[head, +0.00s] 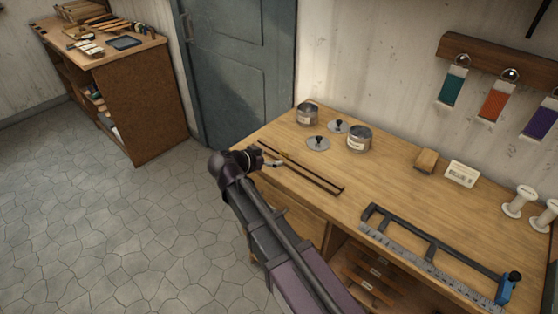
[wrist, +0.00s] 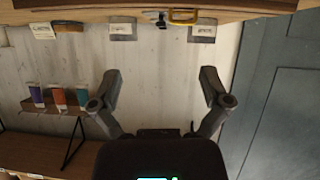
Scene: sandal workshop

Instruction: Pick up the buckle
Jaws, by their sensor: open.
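A yellow frame-shaped thing, which looks like the buckle (wrist: 183,15), lies on the bench top at the upper edge of the wrist view, which is upside down. In the head view I cannot make the buckle out; my gripper may hide it. My gripper (wrist: 160,75) is open and empty, its two fingers wide apart, with the buckle beyond the tips and apart from them. In the head view my gripper (head: 264,160) is at the left end of the wooden bench (head: 400,190), mostly hidden behind my wrist.
Two thin dark strips (head: 310,172) lie right of my gripper. Behind are tins (head: 359,138) (head: 307,115) and knobbed lids (head: 318,143). A black frame tool (head: 432,240) and ruler (head: 420,262) lie at the front right; white spools (head: 520,200) stand farther right. A door (head: 240,65) is behind.

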